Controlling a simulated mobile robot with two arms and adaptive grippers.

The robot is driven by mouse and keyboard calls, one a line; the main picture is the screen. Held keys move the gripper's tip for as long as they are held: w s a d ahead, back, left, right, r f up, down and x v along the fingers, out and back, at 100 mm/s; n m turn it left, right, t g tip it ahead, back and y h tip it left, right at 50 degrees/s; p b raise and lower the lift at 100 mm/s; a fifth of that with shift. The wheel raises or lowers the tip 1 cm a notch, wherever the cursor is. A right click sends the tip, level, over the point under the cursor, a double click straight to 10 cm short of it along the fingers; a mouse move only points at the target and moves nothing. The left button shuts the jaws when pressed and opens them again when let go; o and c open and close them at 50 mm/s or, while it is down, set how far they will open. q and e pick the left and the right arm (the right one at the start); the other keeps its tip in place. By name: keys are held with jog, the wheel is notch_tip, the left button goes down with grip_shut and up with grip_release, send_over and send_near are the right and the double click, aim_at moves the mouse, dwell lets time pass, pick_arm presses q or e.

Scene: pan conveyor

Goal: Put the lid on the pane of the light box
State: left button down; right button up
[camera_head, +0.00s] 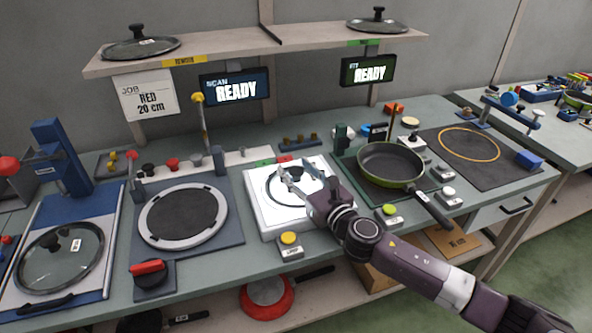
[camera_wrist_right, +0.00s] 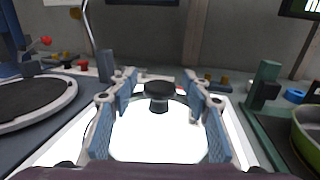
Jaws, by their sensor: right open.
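The light box (camera_head: 256,212) is a white square box in the middle of the bench, with a brightly lit pane. A glass lid with a dark rim (camera_head: 267,201) appears to lie on the pane; its black knob (camera_wrist_right: 159,92) shows clearly in the right wrist view. My right gripper (camera_head: 290,180) is over the box. It is open, with its blue-padded fingers (camera_wrist_right: 160,115) on either side of the knob, apart from it. The fingers and wrist hide part of the lid and pane. My left gripper is not in view.
A green pan (camera_head: 390,164) stands right of the box, its handle pointing forward. A round dark plate (camera_head: 183,216) is left of the box. Another glass lid (camera_head: 60,257) lies on a blue-edged station. Two lids rest on the shelf (camera_head: 240,53). A yellow button (camera_head: 289,239) sits in front.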

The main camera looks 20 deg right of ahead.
aim_at(301, 174)
jog(key=shift+v, duration=3.6)
